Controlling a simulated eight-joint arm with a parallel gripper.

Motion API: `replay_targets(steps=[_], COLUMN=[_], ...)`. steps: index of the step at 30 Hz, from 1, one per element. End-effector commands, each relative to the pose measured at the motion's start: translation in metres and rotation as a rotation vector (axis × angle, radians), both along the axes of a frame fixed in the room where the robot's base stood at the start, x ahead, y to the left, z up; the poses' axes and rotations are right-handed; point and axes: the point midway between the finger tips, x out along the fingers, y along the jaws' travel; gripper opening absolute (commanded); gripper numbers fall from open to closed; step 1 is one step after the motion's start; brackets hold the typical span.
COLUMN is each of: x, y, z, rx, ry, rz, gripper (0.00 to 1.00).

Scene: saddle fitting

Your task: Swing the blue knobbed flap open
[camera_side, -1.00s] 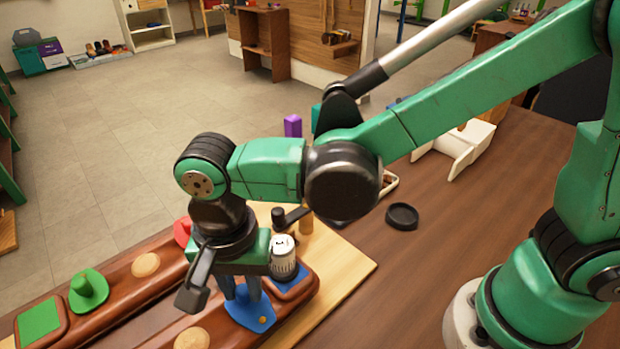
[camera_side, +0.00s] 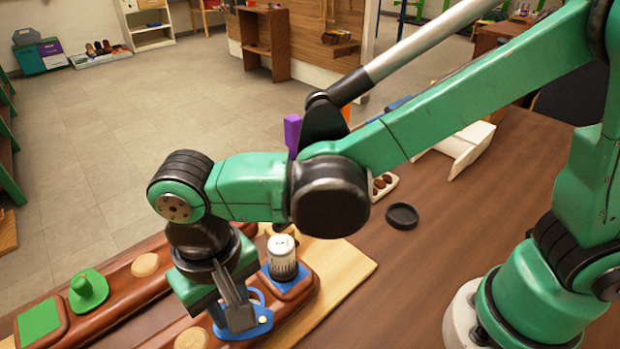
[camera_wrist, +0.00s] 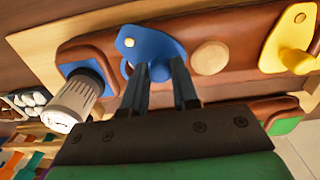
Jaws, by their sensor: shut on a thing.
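The blue knobbed flap (camera_side: 254,326) lies on the brown padded leather piece, with a small yellow pin near its right end. It also shows in the wrist view (camera_wrist: 156,42), with the pin at its left. My gripper (camera_side: 238,318) points down at the flap, and its two fingers are shut on the flap's knob, which they mostly hide. The fingers show in the wrist view too (camera_wrist: 160,68). What lies beneath the flap is hidden.
A white can (camera_side: 283,258) stands on a blue square pad close beside my gripper. A green knobbed flap (camera_side: 88,292) and a green pad (camera_side: 40,322) are at the left. A yellow knobbed piece (camera_wrist: 290,45) shows in the wrist view. A black round dish (camera_side: 402,216) lies on the table.

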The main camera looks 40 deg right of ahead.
Motion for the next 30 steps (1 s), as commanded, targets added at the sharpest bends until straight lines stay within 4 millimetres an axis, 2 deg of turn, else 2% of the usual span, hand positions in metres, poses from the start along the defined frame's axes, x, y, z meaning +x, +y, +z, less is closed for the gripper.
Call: replay_targets(steps=[21, 30], x=[-0.02, -0.028], y=[0.009, 0.009], z=[0.0, 0.0], rx=[-0.002, -0.002], ry=[0.0, 0.001], rz=[0.676, 0.897], gripper=[0.0, 0.0])
